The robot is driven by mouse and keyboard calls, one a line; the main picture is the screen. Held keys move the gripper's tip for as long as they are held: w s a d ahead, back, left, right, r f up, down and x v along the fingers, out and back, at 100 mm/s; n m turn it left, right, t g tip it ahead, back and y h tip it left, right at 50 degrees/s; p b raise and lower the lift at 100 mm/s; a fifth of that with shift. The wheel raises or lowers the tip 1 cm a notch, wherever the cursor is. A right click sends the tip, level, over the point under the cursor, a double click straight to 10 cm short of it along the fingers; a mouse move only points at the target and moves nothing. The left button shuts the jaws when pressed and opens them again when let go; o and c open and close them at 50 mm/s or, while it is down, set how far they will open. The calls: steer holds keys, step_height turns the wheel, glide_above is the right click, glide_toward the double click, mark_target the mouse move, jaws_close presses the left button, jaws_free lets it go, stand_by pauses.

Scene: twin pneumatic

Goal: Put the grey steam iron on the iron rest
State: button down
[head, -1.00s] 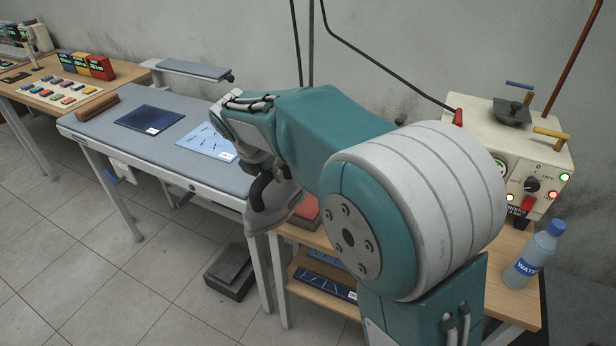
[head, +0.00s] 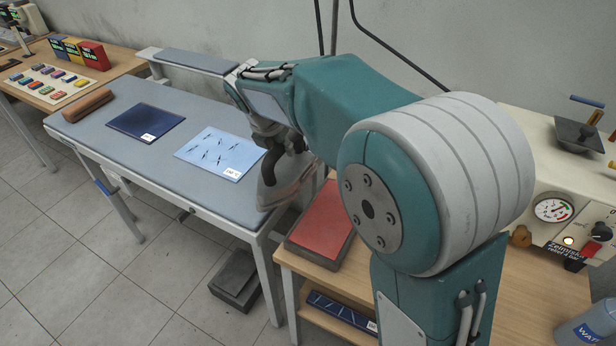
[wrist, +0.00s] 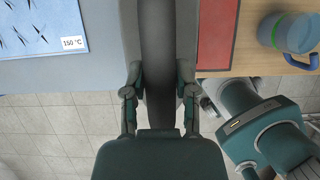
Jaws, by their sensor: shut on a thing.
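My gripper (wrist: 160,103) is shut on the dark handle of the grey steam iron (head: 284,187). The iron hangs near the right end of the padded ironing table, beside the iron rest. In the wrist view the iron's grey body (wrist: 129,30) shows along both sides of its handle between the fingers. The iron rest (head: 323,213), a red pad on a dark base, lies on the wooden side table. It also shows in the wrist view (wrist: 213,35), to the right of the iron. My arm and the iron hide part of its surroundings in the head view.
The padded table (head: 90,130) carries a dark blue sheet (head: 146,121), a light blue sheet (head: 220,152) and a brown roll (head: 88,104). A steam boiler (head: 560,200) and a water bottle (head: 592,325) stand on the wooden table (head: 500,295). A grey pedal (head: 236,277) is on the floor.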

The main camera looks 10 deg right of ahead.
steer(key=d+f, duration=1.2)
steer(key=d, duration=0.1)
steer(key=shift+f, duration=0.1)
steer(key=c, duration=0.8)
jaws_free()
steer(key=shift+s+f, duration=0.1)
steer(key=shift+f, duration=0.1)
steer(key=o, duration=0.4)
